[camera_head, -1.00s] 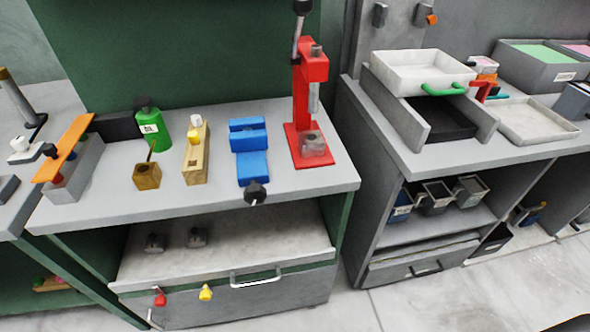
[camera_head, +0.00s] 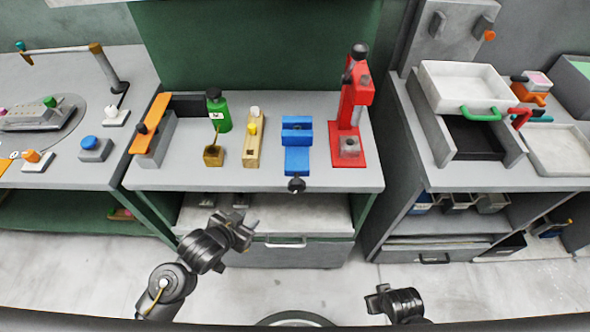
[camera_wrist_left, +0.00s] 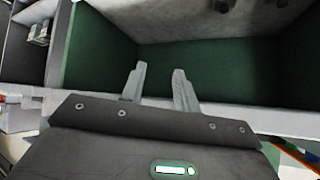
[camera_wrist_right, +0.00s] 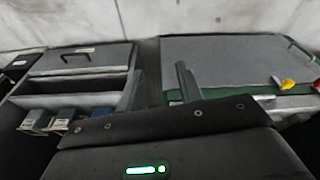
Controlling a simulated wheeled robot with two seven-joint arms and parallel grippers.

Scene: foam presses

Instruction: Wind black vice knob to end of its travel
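The blue vice (camera_head: 297,147) stands on the grey bench top between a wooden block and a red press. Its black knob (camera_head: 296,185) sticks out at the bench's front edge. My left gripper (camera_head: 246,232) is in front of the bench, below and left of the knob, touching nothing. In the left wrist view its two fingers (camera_wrist_left: 158,88) are apart with nothing between them. My right gripper (camera_head: 374,300) is low at the front right, away from the vice. In the right wrist view its fingers (camera_wrist_right: 160,85) are apart and empty. The vice shows in neither wrist view.
On the bench are the red press (camera_head: 352,115), a wooden block (camera_head: 254,150), a small brass pot (camera_head: 213,156), a green bottle (camera_head: 218,112) and an orange lever (camera_head: 151,125). A drawer with a handle (camera_head: 286,243) lies under the bench. The floor in front is clear.

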